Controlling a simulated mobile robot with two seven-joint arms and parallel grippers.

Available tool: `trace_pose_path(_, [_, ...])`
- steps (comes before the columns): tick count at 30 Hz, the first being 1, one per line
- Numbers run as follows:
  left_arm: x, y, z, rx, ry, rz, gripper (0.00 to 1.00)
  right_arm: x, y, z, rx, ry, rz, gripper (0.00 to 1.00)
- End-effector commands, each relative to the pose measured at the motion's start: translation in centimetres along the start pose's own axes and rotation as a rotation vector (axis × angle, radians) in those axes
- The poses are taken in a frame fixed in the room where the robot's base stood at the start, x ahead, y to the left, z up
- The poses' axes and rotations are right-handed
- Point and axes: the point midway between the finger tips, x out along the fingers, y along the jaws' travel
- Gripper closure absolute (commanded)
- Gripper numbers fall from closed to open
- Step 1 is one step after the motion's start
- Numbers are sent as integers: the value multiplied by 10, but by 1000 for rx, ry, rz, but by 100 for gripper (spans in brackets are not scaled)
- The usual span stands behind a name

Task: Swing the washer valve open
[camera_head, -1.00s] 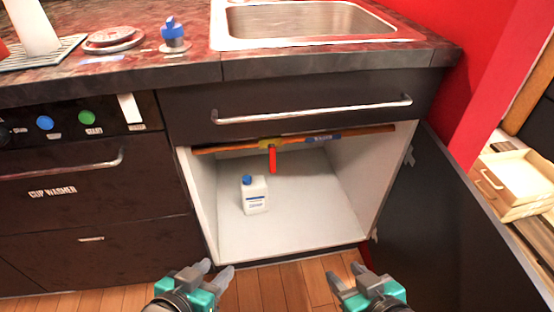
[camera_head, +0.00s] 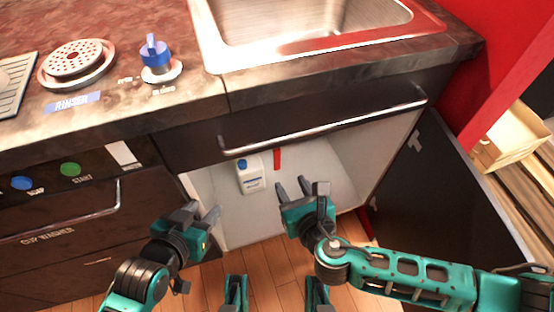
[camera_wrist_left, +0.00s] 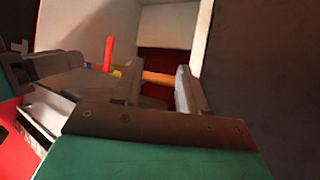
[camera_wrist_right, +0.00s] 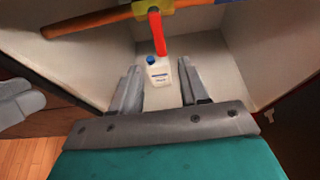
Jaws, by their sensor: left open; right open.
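The red valve handle (camera_head: 277,158) hangs down inside the open cabinet under the sink, partly hidden by the drawer above. In the right wrist view the red handle (camera_wrist_right: 158,34) joins a yellow valve body (camera_wrist_right: 150,7) on a copper-coloured pipe (camera_wrist_right: 85,24), and points across the pipe. It also shows in the left wrist view (camera_wrist_left: 108,52), beyond the fingers. My right gripper (camera_head: 292,186) is open and empty at the cabinet opening, below and in front of the handle. My left gripper (camera_head: 204,213) is open and empty near the cabinet's left front edge, apart from the handle.
A white bottle (camera_head: 251,178) with a blue cap stands on the cabinet floor. The drawer bar (camera_head: 320,128) crosses above the opening. The open cabinet door (camera_head: 435,190) stands at right. A blue knob (camera_head: 155,55) is on the counter.

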Motion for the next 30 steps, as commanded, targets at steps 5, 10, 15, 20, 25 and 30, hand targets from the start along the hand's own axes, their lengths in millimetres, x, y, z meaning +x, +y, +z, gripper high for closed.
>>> trace_pose_path(5, [9, 0, 14, 0, 0, 0, 57, 39, 0, -2, 4, -4, -2, 55])
trace_pose_path(10, [16, -1, 25, 0, -2, 1, 57, 74, 0, -2, 5, -2, -2, 55])
trace_pose_path(15, [21, 1, 32, 0, -9, 5, 57, 100, 0, -2, 8, -1, -1, 55])
trace_pose_path(20, [21, 2, 31, -1, -11, 11, 57, 112, 0, 0, 8, 0, 0, 55])
trace_pose_path(25, [21, 3, 22, -3, 6, 13, 57, 114, 1, 0, 9, 1, 0, 55])
trace_pose_path(30, [21, 4, 21, -6, 8, 13, 57, 114, 0, 0, 9, 1, 0, 56])
